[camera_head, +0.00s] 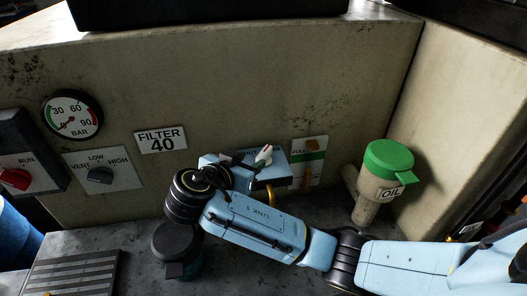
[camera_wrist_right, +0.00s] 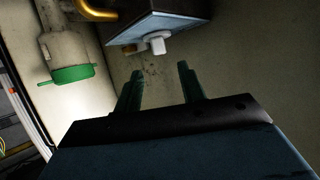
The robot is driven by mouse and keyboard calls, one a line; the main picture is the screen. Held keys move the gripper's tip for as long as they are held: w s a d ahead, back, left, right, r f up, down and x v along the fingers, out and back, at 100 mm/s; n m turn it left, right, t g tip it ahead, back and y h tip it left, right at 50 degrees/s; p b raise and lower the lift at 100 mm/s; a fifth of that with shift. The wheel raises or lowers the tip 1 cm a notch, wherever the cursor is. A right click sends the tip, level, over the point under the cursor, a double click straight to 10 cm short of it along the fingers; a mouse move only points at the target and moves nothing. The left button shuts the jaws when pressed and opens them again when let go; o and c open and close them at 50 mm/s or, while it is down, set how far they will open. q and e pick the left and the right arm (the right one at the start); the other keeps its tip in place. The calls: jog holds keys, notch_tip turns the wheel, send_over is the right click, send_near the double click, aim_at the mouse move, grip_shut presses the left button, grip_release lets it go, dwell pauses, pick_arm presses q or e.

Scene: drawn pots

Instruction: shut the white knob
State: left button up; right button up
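The white knob (camera_wrist_right: 157,46) sticks out from the face of a box (camera_wrist_right: 150,22) in the right wrist view. In the head view the knob (camera_head: 264,154) is a small pale shape, partly crowded by my gripper. My right gripper (camera_wrist_right: 160,70) is open, its two dark green fingers apart with nothing between them. The knob lies just beyond the fingertips, roughly in line with the gap; I see no contact. In the head view my right gripper (camera_head: 242,158) is beside the box, partly hidden by my wrist. My left gripper is not in view.
A green-capped oil can (camera_head: 388,165) stands right of the box. A yellow pipe (camera_wrist_right: 95,10) leaves the box. On the wall are a gauge (camera_head: 72,114), a filter label (camera_head: 161,140) and a dark selector knob (camera_head: 100,175). A dark-lidded pot (camera_head: 175,243) stands near my wrist.

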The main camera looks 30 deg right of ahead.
aim_at(263, 153)
jog(key=x, duration=0.9)
jog(key=shift+f+p, duration=0.1)
jog(key=shift+p, duration=0.2)
grip_shut()
